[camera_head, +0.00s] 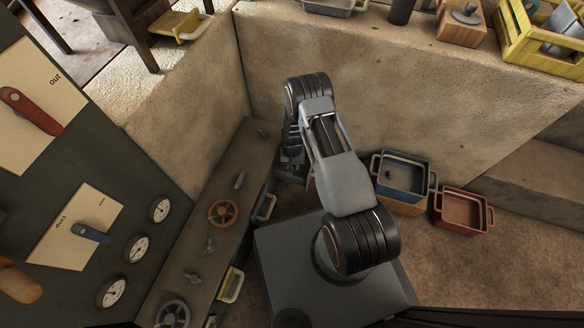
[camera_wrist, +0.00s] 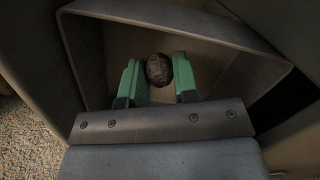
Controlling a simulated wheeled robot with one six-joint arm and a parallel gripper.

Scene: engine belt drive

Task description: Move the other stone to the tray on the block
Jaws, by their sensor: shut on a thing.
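A dark, mottled stone (camera_wrist: 158,69) sits between the green fingers of my gripper (camera_wrist: 158,78) in the wrist view. The fingers are shut on it, inside an open grey-brown box-like compartment (camera_wrist: 95,50). In the head view my gripper (camera_head: 291,172) is low beside the bench, partly hidden by my arm, and the stone cannot be seen there. A yellow tray (camera_head: 178,27) rests on the pale stone block at the upper left. A grey tray (camera_head: 337,7) sits on the back ledge at the top.
The bench (camera_head: 205,235) carries a brown valve wheel (camera_head: 223,212) and several small levers. A blue-grey basket (camera_head: 405,190) holding a small dark object, and a red basket (camera_head: 464,209), stand on the floor at right. A yellow crate (camera_head: 540,45) and a wooden block (camera_head: 460,30) are on the ledge.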

